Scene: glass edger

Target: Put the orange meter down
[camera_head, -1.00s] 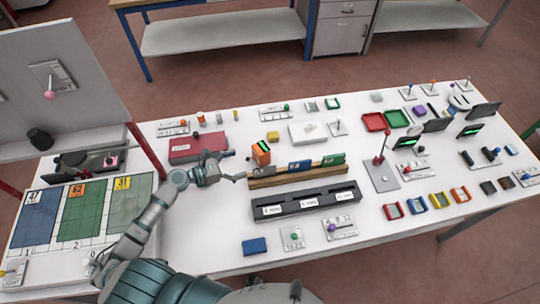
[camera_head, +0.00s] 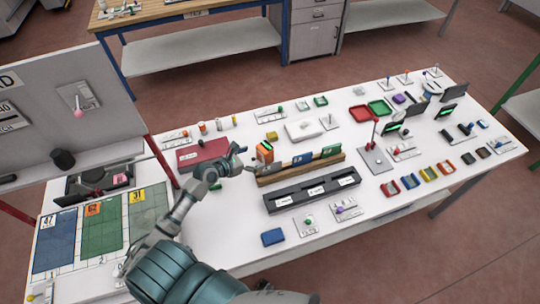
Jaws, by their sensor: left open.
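The orange meter (camera_head: 265,152), a small upright box with a dark and green display, stands by the left end of the wooden rack (camera_head: 300,169). Whether it rests on the rack or on the table behind it I cannot tell. My left gripper (camera_head: 246,159) is open just left of the meter, with its fingers pointing towards it. I see no clear grip on the meter, and whether a fingertip touches it is too small to tell. My right gripper is not in view.
The white table (camera_head: 235,236) has clear room left of the black tray (camera_head: 312,193). A red box (camera_head: 202,153) lies behind my left gripper. Coloured cards stand in the rack. Blue and green mats (camera_head: 102,245) lie at left, below a grey panel (camera_head: 60,100).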

